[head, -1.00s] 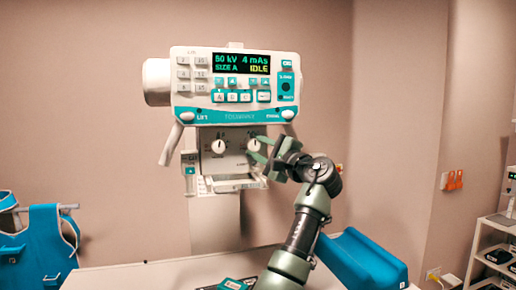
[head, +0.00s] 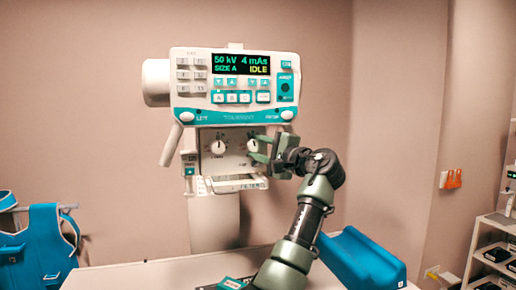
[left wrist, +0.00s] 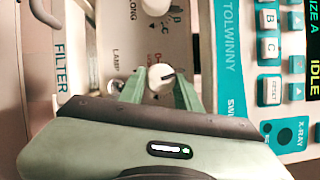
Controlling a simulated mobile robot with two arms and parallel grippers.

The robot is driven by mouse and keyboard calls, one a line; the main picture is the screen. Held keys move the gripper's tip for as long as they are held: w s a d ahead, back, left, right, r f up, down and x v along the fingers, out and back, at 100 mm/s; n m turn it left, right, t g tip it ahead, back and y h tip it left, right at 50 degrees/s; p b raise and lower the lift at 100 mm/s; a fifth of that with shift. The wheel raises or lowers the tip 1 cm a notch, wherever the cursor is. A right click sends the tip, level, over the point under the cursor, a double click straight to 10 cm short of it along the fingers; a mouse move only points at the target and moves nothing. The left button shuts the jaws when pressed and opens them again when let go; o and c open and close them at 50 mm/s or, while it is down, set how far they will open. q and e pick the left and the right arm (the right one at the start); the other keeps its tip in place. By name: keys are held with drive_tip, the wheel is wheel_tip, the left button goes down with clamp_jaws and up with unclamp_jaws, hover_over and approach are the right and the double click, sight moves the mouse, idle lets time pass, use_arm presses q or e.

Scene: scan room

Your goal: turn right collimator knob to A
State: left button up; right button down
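The right collimator knob (head: 252,146) is a white round dial on the collimator panel under the console. It also shows in the left wrist view (left wrist: 160,78), with a dark pointer line pointing roughly toward the console, upward in the head view. My left gripper (head: 259,148) is at this knob, its green fingers (left wrist: 161,84) on either side of it. Letters around the knob are too small or partly hidden to read. The left knob (head: 218,147) stands beside it. My right gripper is not in view.
The console (head: 236,85) above shows 50 kV, 4 mAs, SIZE A and IDLE. A handle (head: 171,145) hangs at its left. A table (head: 150,277) with a blue wedge (head: 362,262) lies below. A blue apron (head: 48,245) hangs at left, and a shelf (head: 494,255) stands at right.

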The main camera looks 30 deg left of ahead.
use_arm(q)
drive_tip(key=o, duration=0.4)
drive_tip(key=shift+d, duration=0.1)
drive_tip(key=shift+s+d+f+b, duration=0.15)
drive_tip(key=shift+d+b, duration=0.15)
drive_tip(key=shift+d, duration=0.05)
drive_tip(key=b+v, duration=0.2)
drive_tip(key=v, duration=0.4)
drive_tip(key=shift+s+d+b, duration=0.15)
drive_tip(key=shift+d+b, duration=0.25)
